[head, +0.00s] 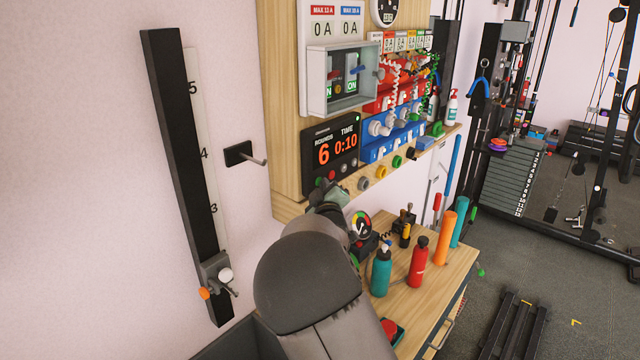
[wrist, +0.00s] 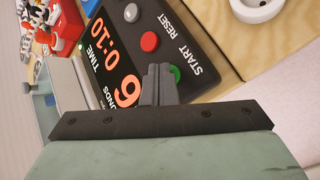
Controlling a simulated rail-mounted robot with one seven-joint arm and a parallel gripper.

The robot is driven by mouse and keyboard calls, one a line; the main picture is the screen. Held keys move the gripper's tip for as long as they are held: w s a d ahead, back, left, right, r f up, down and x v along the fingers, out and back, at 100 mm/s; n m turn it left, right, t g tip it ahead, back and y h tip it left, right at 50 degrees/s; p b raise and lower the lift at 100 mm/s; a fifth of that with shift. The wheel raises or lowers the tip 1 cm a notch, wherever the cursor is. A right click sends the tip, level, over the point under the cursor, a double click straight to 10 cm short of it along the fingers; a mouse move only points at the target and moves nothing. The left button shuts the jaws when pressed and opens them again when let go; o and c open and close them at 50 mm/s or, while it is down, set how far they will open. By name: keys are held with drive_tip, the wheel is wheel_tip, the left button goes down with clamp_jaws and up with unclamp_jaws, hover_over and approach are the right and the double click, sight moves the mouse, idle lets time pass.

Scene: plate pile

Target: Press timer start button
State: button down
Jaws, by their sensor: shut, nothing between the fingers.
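The black timer (head: 322,134) is mounted on the wooden board in the head view and reads ROUNDS 6, TIME 0:10. It also shows close up in the wrist view (wrist: 180,43). The green start button (wrist: 175,73) lies by the START label, partly hidden behind my fingertips. My gripper (wrist: 158,70) is shut and empty, its tips right at the green button's edge; I cannot tell whether they touch it. The red reset button (wrist: 149,41) is beside the start button.
A grey-white button (wrist: 131,12) sits past the red one. Several colored knobs (head: 380,172) line the board's lower edge. Below, a wooden bench (head: 420,300) holds a teal bottle (head: 381,272) and a red bottle (head: 418,262). A wall hook (head: 240,153) is at left.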

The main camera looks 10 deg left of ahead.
drive_tip(key=shift+d, duration=0.1)
drive_tip(key=shift+s+d+b, duration=0.45)
drive_tip(key=shift+d+b, duration=0.1)
drive_tip(key=shift+s+d+b, duration=0.4)
drive_tip(key=shift+s+d, duration=0.05)
drive_tip(key=shift+d, duration=0.25)
drive_tip(key=shift+s+d+b, duration=0.35)
drive_tip(key=shift+s+d, duration=0.1)
drive_tip(key=shift+d, duration=0.25)
drive_tip(key=shift+s+d+b, duration=0.4)
drive_tip(key=shift+s+d, duration=0.05)
drive_tip(key=shift+d, duration=0.25)
